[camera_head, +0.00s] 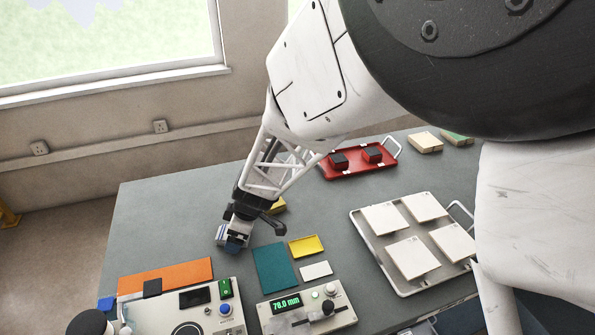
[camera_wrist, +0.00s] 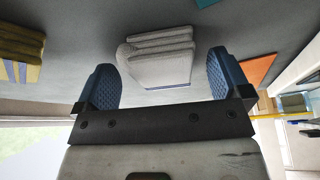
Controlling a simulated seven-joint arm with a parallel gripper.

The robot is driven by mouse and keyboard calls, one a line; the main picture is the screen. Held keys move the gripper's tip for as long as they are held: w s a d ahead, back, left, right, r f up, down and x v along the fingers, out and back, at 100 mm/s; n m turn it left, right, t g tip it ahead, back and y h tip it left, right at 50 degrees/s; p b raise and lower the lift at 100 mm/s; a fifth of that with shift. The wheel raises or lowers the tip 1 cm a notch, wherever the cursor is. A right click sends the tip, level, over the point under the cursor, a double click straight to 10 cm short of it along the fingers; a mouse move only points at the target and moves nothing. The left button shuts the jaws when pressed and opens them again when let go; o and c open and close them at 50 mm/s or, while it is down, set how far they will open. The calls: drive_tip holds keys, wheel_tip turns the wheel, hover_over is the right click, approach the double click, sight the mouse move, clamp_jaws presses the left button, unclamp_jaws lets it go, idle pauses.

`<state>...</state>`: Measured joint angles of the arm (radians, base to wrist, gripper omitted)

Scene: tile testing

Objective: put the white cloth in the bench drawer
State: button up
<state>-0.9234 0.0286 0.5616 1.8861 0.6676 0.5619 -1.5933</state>
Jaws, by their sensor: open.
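The white cloth (camera_wrist: 157,58) is folded in a thick stack and lies on the grey bench top in the wrist view. My gripper (camera_wrist: 163,68) is open, with one blue-padded finger on each side of the cloth; I cannot tell whether either touches it. In the head view my gripper (camera_head: 235,238) is low over the left part of the bench (camera_head: 165,215), and it mostly hides the cloth. At the bench's front edge, low right, a part-seen blue-grey opening (camera_head: 458,318) may be the drawer; its state is unclear.
A teal mat (camera_head: 275,267), yellow tray (camera_head: 306,246) and small white tile (camera_head: 316,270) lie right of my gripper. An orange board (camera_head: 166,276) and instruments stand in front. A tray of pale tiles (camera_head: 362,234) is at right, a red tray (camera_head: 358,171) behind. The bench's left back is clear.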

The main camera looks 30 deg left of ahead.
idle(0.5)
drive_tip(key=c, duration=1.1)
drive_tip(key=shift+o, duration=0.2)
drive_tip(key=shift+r, duration=0.15)
drive_tip(key=shift+r, duration=0.45)
drive_tip(key=shift+v, duration=1.2)
drive_tip(key=w+d, duration=0.2)
drive_tip(key=d, duration=0.3)
drive_tip(key=w+d, duration=0.2)
drive_tip(key=d, duration=0.3)
drive_tip(key=w+d, duration=0.2)
drive_tip(key=d, duration=0.4)
drive_tip(key=shift+w, duration=0.3)
